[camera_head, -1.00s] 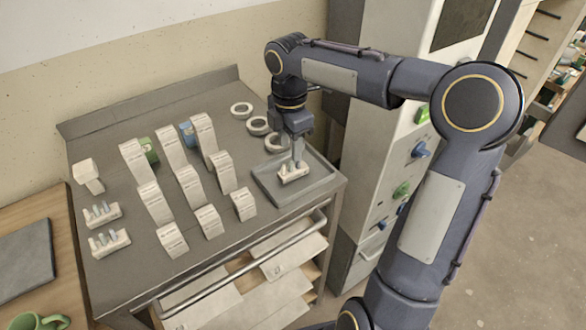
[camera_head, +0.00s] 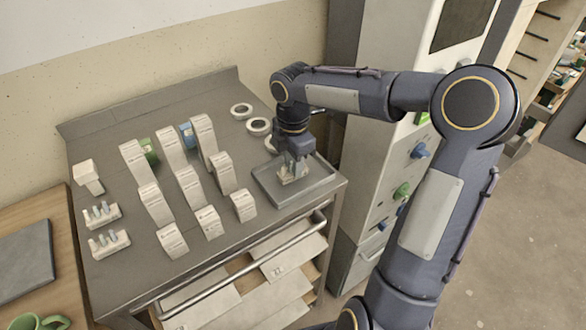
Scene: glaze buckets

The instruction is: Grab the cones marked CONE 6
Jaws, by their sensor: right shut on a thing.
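My right gripper (camera_head: 292,164) points down over the grey tray (camera_head: 321,182) at the right end of the metal cart top. It is shut on a cone pack (camera_head: 291,176), a small pale holder with cones that sits in the tray. The fingers partly hide the pack. Two similar cone packs, an upper one (camera_head: 101,215) and a lower one (camera_head: 109,244), stand at the cart's left side with several grey-blue cones upright in each. Any marking on the packs is too small to read. My left gripper is out of view.
Several pale upright label blocks (camera_head: 189,187) stand in rows mid-cart, with a green item (camera_head: 148,150) and a blue item (camera_head: 187,134) behind them. White rings (camera_head: 258,126) lie at the back right. A tall kiln cabinet (camera_head: 390,150) stands right of the cart.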

